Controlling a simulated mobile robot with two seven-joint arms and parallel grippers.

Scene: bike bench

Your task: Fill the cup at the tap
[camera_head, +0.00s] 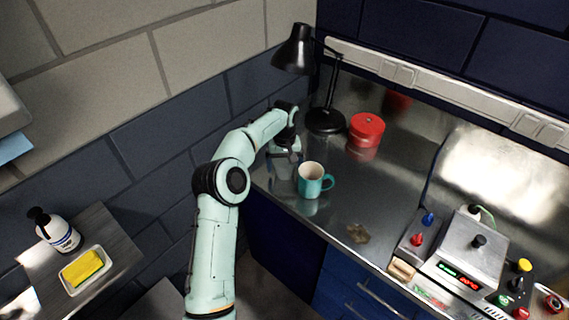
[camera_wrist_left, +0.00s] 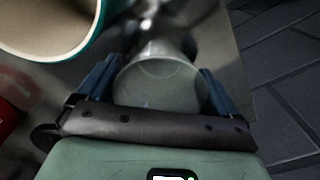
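A teal cup (camera_head: 310,183) with a pale inside stands upright on the metal bench, its handle to the right. Its rim shows at the upper left of the wrist view (camera_wrist_left: 88,38). My left gripper (camera_head: 285,157) is low over the bench, just left of and behind the cup, apart from it. In the wrist view its two blue fingers (camera_wrist_left: 158,88) are apart, with a clear, round, glass-like thing (camera_wrist_left: 160,82) between them. I cannot tell whether they press on it. No tap shows in either view. My right gripper is not in view.
A black lamp (camera_head: 325,120) and a red tin (camera_head: 366,130) stand behind the cup. A control box with a display (camera_head: 470,262) sits on the bench at right. A side surface (camera_head: 115,245) at left holds a bottle (camera_head: 57,232) and a dish with a yellow sponge (camera_head: 83,267).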

